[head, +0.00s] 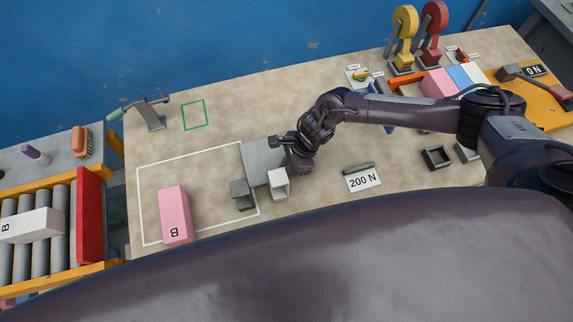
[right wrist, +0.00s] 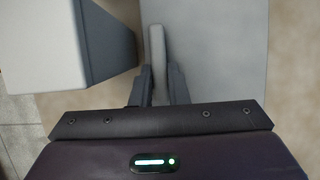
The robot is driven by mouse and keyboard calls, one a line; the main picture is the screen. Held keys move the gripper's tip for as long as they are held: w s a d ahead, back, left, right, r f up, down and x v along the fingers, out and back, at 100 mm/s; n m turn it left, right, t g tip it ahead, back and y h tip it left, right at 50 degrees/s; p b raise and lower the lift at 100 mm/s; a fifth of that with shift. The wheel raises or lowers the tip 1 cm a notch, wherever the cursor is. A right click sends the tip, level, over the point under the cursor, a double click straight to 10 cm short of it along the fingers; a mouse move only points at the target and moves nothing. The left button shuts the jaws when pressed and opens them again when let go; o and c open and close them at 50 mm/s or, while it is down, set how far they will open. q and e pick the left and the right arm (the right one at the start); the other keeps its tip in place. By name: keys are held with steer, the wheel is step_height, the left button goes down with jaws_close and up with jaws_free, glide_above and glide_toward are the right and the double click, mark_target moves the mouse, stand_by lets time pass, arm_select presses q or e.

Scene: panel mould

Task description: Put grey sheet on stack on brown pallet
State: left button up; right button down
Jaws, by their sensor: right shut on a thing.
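The grey sheet (head: 262,158) lies flat near the middle of the bench in the head view, across the right edge of a white outline. It fills the right part of the right wrist view (right wrist: 220,50). My right gripper (head: 292,153) is at its right side. In the wrist view its fingers (right wrist: 158,85) are shut on a thin light grey upright strip, which looks like part of the sheet. I cannot make out a brown pallet with a stack. My left gripper is not in view.
A white block (head: 278,184) and a dark grey block (head: 242,194) stand close by the sheet's near edge. A pink block (head: 175,212) lies inside the white outline (head: 138,200). A 200 N card (head: 363,182) lies to the right.

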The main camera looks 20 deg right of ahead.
steer(key=shift+f, duration=0.5)
steer(key=c, duration=1.7)
jaws_free()
